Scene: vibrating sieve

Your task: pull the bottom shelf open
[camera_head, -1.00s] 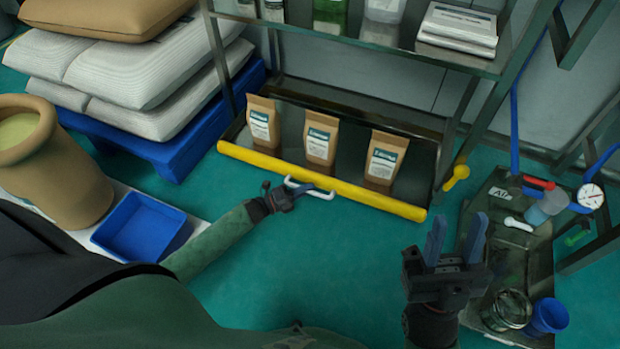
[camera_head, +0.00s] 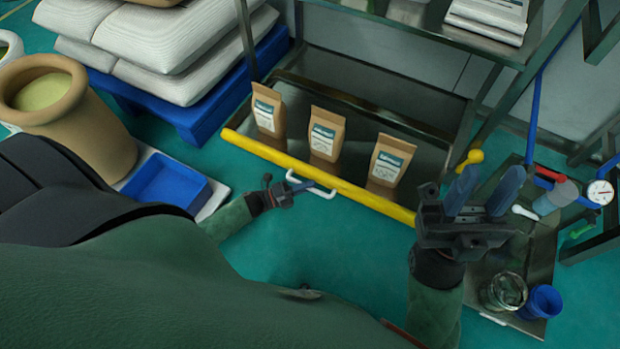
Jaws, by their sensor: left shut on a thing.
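The bottom shelf (camera_head: 350,150) is a dark tray with a yellow front bar (camera_head: 355,193) and a white handle (camera_head: 326,193). It stands out forward of the rack's posts, with dark tray surface showing behind the bags. My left gripper (camera_head: 306,187) is shut on the white handle, its fingers partly hiding it. My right gripper (camera_head: 484,192) is open and empty, fingers pointing up, to the right of the bar's right end.
Three paper bags (camera_head: 324,134) stand upright on the shelf. Sacks lie on a blue pallet (camera_head: 205,115) at the left, near a tan pot (camera_head: 85,125) and a blue bin (camera_head: 165,184). A low table (camera_head: 530,250) with cups stands right. Green floor is clear before the shelf.

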